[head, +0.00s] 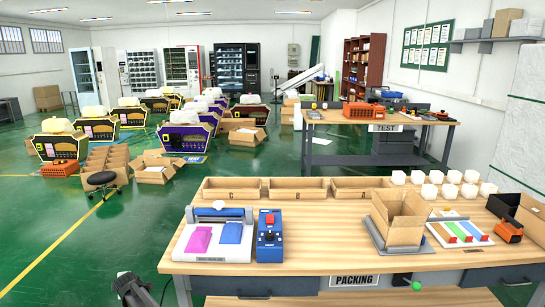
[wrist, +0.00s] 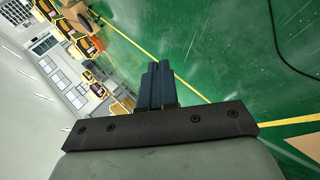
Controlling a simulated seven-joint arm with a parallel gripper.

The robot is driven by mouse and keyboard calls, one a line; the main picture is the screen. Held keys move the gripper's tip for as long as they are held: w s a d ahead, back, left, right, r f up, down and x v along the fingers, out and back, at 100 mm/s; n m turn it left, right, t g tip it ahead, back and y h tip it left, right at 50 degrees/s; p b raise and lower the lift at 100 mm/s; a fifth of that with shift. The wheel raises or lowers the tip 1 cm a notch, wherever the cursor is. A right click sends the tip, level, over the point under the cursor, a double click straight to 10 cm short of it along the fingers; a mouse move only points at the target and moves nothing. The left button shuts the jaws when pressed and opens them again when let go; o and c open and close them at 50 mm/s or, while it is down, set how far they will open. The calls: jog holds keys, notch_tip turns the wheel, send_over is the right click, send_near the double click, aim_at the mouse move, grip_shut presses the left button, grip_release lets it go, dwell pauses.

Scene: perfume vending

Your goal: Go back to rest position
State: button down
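My gripper (wrist: 157,75) shows in the wrist view with its dark fingers close together and nothing visible between them. It points out over the green floor, away from any table, and touches nothing there. In the head view a dark grey part of my arm (head: 133,289) shows at the bottom left, in front of and left of the packing table (head: 330,258). The fingertips are not clear in that view.
On the packing table are a sealer-like machine (head: 213,236), a blue control box (head: 269,238), an open carton (head: 400,215), trays and white boxes (head: 398,177). A black stool (head: 103,182) stands on the floor.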

jog(key=s+d+f+m+g+h, duration=0.1)
jog(key=s+d+f, duration=0.2)
jog(key=d+f, duration=0.55)
jog(key=s+d+f+m+h, duration=0.1)
jog(key=s+d+f, duration=0.2)
jog(key=d+f, duration=0.55)
jog(key=s+d+f+m+g+h, duration=0.1)
jog(key=s+d+f+m, duration=0.25)
jog(key=d, duration=0.75)
jog(key=s+d+f+m+g+h, duration=0.15)
jog(key=s+d+f, duration=0.25)
jog(key=d, duration=0.7)
jog(key=s+d+f+m+g+h, duration=0.1)
jog(key=s+d+f+m+g, duration=0.2)
jog(key=d, duration=0.8)
jog(key=s+d+f+m+g+h, duration=0.25)
jog(key=s+d+m, duration=0.35)
jog(key=s+d, duration=1.2)
jog(key=s+d+r+m+g, duration=0.2)
jog(key=s+d+m, duration=0.1)
jog(key=s, duration=0.7)
jog(key=s+d+r+m+g+y, duration=0.1)
jog(key=s+d+r+m+g, duration=0.1)
jog(key=s, duration=0.8)
jog(key=d+m+g, duration=0.1)
jog(key=d+m, duration=0.1)
jog(key=d, duration=0.1)
jog(key=shift+s+r+y, duration=0.15)
jog(key=shift+s+y, duration=0.15)
jog(key=shift+s, duration=0.1)
